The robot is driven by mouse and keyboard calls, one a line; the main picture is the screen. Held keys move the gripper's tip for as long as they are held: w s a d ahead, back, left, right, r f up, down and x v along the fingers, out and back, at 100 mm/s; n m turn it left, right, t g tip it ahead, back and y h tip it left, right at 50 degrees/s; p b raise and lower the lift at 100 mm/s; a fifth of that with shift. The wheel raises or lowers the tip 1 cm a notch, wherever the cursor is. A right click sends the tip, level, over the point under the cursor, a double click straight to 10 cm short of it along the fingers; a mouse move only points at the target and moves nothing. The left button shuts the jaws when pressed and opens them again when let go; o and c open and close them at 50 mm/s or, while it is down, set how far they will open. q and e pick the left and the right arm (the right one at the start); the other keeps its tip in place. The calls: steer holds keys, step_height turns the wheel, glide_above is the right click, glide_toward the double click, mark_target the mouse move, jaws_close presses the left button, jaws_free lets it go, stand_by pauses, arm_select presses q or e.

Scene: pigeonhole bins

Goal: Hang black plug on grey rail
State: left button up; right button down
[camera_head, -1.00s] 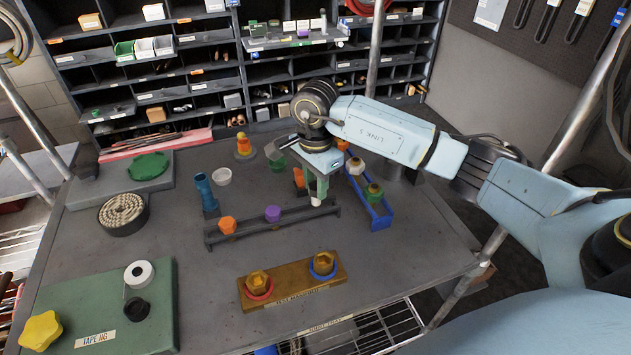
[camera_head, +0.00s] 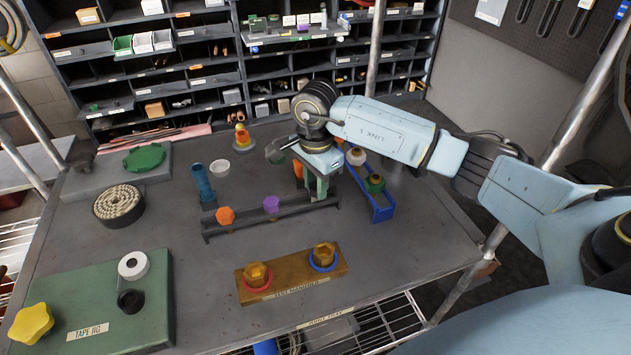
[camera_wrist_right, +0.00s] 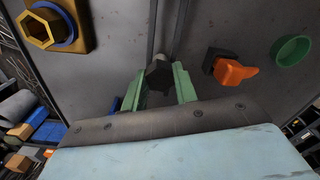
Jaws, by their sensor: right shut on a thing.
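The grey rail (camera_head: 248,226) is a long dark bar on the table, with an orange plug (camera_head: 225,215) and a purple plug (camera_head: 271,203) on it. My right gripper (camera_head: 318,192) is at the rail's right end, pointing down. In the right wrist view its green fingers (camera_wrist_right: 160,88) are shut on the black plug (camera_wrist_right: 159,75), a dark faceted piece. The rail (camera_wrist_right: 168,30) runs away beyond it in that view. I cannot tell whether the plug touches the rail. In the head view the gripper hides the plug. My left gripper is not in view.
A blue rack (camera_head: 381,213) with plugs stands just right of the gripper. An orange piece (camera_wrist_right: 232,72) and a green cup (camera_wrist_right: 292,51) are behind it. The brown manifold (camera_head: 292,279) lies in front. A blue tube (camera_head: 203,183) and white cup (camera_head: 220,168) stand left.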

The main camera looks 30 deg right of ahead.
steer(key=shift+f+b, duration=0.5)
steer(key=shift+f, duration=0.2)
steer(key=c, duration=1)
jaws_free()
steer(key=shift+r, duration=0.1)
steer(key=shift+r+p, duration=1.95)
steer(key=shift+r, duration=1.1)
step_height(320, 180, up, 13)
steer(key=shift+r+b, duration=0.15)
steer(key=shift+b, duration=0.4)
